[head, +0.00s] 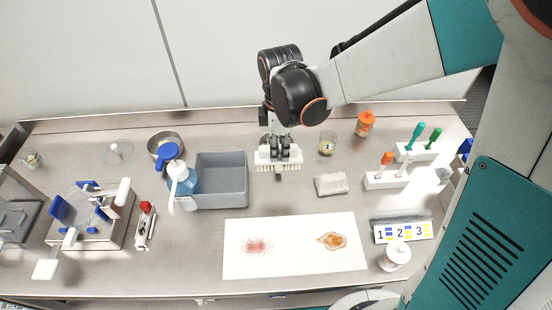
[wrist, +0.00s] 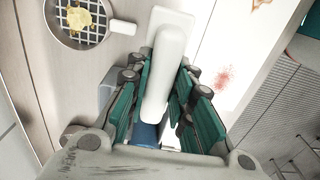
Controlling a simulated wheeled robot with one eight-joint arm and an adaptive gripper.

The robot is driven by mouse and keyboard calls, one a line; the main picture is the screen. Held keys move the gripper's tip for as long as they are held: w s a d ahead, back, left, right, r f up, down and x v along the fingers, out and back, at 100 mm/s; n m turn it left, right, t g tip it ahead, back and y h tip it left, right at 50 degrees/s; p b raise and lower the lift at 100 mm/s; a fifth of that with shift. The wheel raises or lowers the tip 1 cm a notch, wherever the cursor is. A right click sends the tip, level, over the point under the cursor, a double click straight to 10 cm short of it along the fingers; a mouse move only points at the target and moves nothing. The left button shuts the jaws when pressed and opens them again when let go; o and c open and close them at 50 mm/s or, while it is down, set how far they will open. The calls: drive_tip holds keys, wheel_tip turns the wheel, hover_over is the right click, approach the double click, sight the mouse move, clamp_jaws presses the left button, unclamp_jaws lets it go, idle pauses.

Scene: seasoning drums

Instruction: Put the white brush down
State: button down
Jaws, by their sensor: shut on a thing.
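The white brush (head: 278,165) hangs below my gripper (head: 281,148), bristles downward, just right of the grey bin in the head view. My gripper is shut on the brush. In the wrist view the brush's white handle (wrist: 166,65) lies between the teal-padded fingers. I cannot tell whether the bristles touch the table (head: 290,200).
The grey bin (head: 222,202) stands left of the brush, with a blue-capped bottle (head: 183,185) at its side. A grey block (head: 331,184) lies to the right, near white racks (head: 385,180). A stained white sheet (head: 290,250) lies in front. Bare table surrounds the block.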

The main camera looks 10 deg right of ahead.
wheel_tip(320, 180, down, 13)
drive_tip(key=b, duration=0.8)
drive_tip(key=shift+f, duration=0.15)
drive_tip(key=shift+f+b, duration=0.1)
drive_tip(key=shift+b, duration=0.3)
drive_tip(key=c, duration=1.4)
unclamp_jaws()
wheel_tip(320, 180, up, 12)
drive_tip(key=p, duration=0.9)
drive_tip(key=shift+r, duration=0.25)
